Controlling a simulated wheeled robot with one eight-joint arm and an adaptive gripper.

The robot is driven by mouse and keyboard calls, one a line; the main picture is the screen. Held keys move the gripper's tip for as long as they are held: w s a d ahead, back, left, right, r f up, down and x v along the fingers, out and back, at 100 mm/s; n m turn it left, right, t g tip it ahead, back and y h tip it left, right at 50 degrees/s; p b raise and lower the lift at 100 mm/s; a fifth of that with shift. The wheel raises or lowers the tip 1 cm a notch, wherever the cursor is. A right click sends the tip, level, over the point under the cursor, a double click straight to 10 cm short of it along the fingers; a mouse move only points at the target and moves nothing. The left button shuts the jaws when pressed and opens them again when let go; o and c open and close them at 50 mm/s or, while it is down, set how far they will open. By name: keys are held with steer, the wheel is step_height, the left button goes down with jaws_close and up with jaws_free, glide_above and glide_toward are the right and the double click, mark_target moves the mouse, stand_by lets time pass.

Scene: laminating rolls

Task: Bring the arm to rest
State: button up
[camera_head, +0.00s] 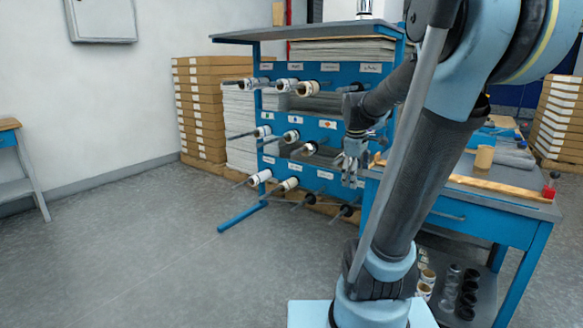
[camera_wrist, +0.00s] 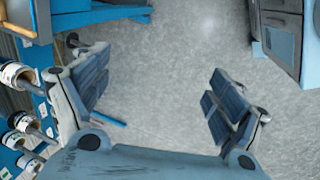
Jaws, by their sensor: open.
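My gripper (camera_head: 352,172) hangs in front of the blue roll rack, near the left end of the workbench in the head view. In the wrist view my gripper (camera_wrist: 158,100) is open, with its two fingers wide apart. Only bare grey floor shows between the fingers. My arm reaches across the right half of the head view and hides part of the rack and the bench.
The blue rack (camera_head: 268,130) holds several rolls on protruding rods; some rolls (camera_wrist: 22,122) are close left of the gripper. A blue workbench (camera_head: 478,222) stands right. Stacked boxes (camera_head: 200,110) stand by the wall. The floor (camera_head: 130,250) at left is clear.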

steer(key=s+a+f+m, duration=0.1)
steer(key=s+f+m, duration=0.4)
steer(key=s, duration=0.5)
steer(key=s+a+f+m+y, duration=0.1)
steer(key=s+a+f+m, duration=0.1)
steer(key=s+f+m, duration=0.4)
steer(key=s+f, duration=0.1)
steer(key=s, duration=0.3)
steer(key=shift+s, duration=0.2)
steer(key=shift+w+d+f, duration=0.1)
steer(key=shift+w+f, duration=0.15)
steer(key=shift+w, duration=0.2)
